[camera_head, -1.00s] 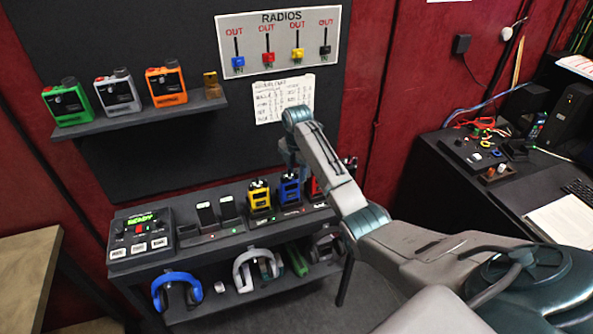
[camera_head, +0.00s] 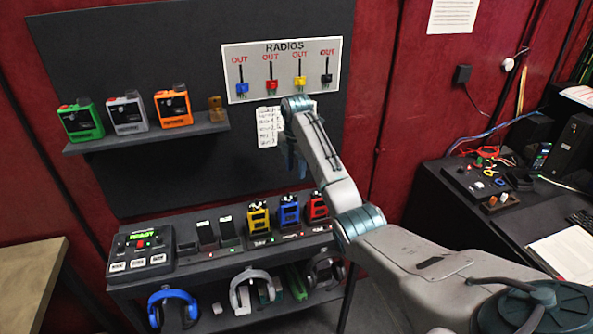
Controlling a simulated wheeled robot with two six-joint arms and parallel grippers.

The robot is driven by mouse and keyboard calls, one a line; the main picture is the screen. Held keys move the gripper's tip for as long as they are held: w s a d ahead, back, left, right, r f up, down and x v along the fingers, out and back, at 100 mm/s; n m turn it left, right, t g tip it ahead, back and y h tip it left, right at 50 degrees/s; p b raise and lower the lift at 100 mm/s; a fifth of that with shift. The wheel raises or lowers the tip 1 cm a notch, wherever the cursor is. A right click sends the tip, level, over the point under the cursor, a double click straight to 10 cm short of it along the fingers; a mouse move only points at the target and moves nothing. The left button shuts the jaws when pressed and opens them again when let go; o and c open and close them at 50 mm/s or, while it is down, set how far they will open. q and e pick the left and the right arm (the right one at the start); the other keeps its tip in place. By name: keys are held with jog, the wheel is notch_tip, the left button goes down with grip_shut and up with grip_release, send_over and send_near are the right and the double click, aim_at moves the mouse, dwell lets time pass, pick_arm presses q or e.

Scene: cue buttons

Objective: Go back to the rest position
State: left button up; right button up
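My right arm reaches in from the lower right, and its wrist end stands in front of the paper list on the dark wall panel. My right gripper (camera_head: 291,158) hangs down behind the wrist, dark and mostly hidden, so its fingers cannot be made out. It is above the charging shelf and apart from the yellow radio (camera_head: 258,217), the blue radio (camera_head: 289,211) and the red radio (camera_head: 317,207), which stand upright in their chargers. The control box (camera_head: 140,250) with a green lit screen reading READY is at the left of that shelf. My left gripper is not in view.
Green (camera_head: 81,120), grey (camera_head: 127,113) and orange (camera_head: 173,107) radios stand on the upper wall shelf (camera_head: 150,136). Headphones hang or lie below, including a blue pair (camera_head: 172,303). A black desk (camera_head: 470,215) is at right, a wooden table (camera_head: 30,280) at left.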

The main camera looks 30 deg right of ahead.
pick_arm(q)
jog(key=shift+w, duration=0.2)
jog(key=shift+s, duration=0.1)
